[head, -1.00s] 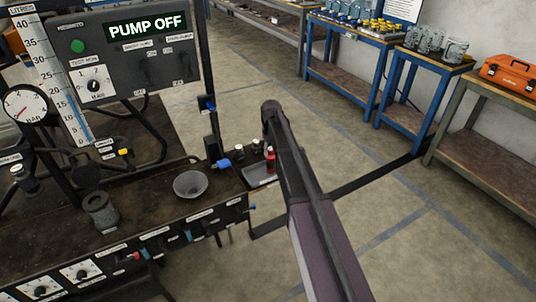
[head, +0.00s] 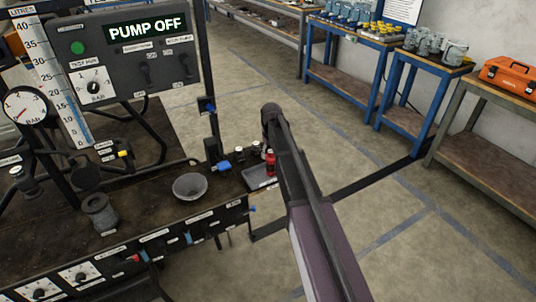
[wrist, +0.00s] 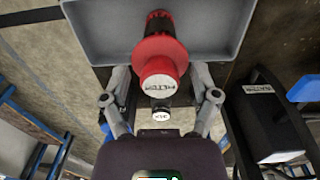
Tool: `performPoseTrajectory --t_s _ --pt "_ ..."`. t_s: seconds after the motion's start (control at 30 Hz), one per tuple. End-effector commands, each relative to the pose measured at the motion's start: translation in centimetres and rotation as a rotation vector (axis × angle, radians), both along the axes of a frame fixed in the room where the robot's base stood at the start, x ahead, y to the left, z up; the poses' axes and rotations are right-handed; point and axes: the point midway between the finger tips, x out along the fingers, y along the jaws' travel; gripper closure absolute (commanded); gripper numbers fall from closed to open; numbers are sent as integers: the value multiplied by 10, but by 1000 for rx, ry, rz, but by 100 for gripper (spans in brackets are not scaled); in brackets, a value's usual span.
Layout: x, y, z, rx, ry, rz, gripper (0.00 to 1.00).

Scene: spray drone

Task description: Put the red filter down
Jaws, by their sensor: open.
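The red filter (head: 270,162) stands in a small grey tray (head: 257,180) at the right end of the bench in the head view. In the wrist view the red filter (wrist: 160,58), with a pale labelled end facing the camera, shows against the grey tray (wrist: 96,28). My gripper (wrist: 160,82) is open, with one finger on each side of the filter and visible gaps between them. In the head view my arm hides the gripper.
A grey bowl (head: 190,187) and a blue fitting (head: 222,166) are left of the tray on the bench. The control panel (head: 140,50) reads PUMP OFF. In the wrist view a dark labelled box (wrist: 265,120) is at the right. Open floor lies right of my arm.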

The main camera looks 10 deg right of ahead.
Motion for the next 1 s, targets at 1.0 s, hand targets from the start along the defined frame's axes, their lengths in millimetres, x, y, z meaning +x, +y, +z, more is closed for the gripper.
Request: performPoseTrajectory --t_s 1.0 --pt "0 0 65 0 0 1 22"
